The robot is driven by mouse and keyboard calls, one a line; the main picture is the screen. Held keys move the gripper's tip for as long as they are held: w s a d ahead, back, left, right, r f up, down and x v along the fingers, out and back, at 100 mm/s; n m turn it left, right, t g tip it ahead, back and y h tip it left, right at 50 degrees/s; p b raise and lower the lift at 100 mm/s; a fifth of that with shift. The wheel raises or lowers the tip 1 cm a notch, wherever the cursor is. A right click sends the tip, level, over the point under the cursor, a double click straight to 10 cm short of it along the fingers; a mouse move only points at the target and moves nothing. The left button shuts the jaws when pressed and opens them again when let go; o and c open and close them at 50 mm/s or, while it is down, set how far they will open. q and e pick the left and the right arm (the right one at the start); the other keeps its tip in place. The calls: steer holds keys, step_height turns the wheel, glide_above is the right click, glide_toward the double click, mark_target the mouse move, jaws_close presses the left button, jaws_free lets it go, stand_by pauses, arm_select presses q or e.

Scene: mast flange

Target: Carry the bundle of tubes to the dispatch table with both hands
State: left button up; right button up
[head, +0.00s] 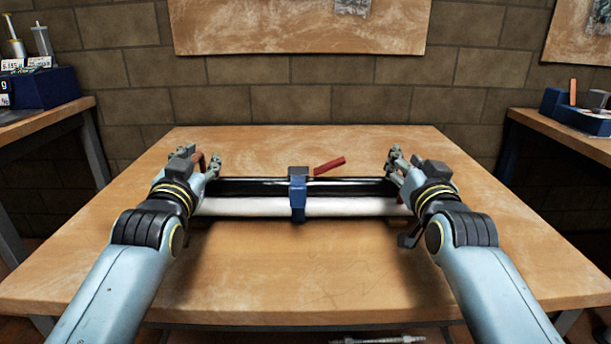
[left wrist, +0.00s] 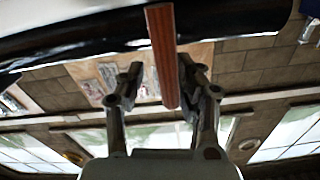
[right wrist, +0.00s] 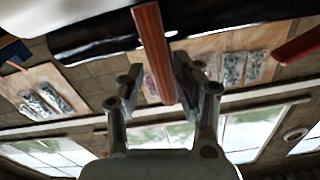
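The bundle of tubes (head: 250,207) lies crosswise over the wooden table, a white tube in front and black ones behind. A blue clamp (head: 298,197) with a red lever (head: 329,166) binds its middle. My left gripper (head: 207,162) is at its left end and my right gripper (head: 396,162) at its right end. In the left wrist view a red-brown bar (left wrist: 163,55) stands between my open left fingers (left wrist: 157,85), with a gap on one side. In the right wrist view a similar bar (right wrist: 154,52) stands between my open right fingers (right wrist: 157,80). Whether the fingers touch the bars is unclear.
The wooden table (head: 290,275) is clear in front of and behind the bundle. A side table (head: 45,120) with a blue box stands at left. Another (head: 565,142) with a blue tray stands at right. A brick wall is behind.

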arm_select(q)
steer(key=shift+r, duration=0.15)
arm_select(e)
steer(key=shift+r, duration=0.2)
arm_select(q)
steer(key=o, duration=0.8)
steer(key=shift+a, duration=0.25)
arm_select(e)
steer(key=shift+d, duration=0.1)
arm_select(q)
steer(key=a, duration=0.3)
steer(key=s, duration=0.8)
steer(key=shift+a+f, duration=0.2)
arm_select(e)
steer(key=shift+f, duration=0.1)
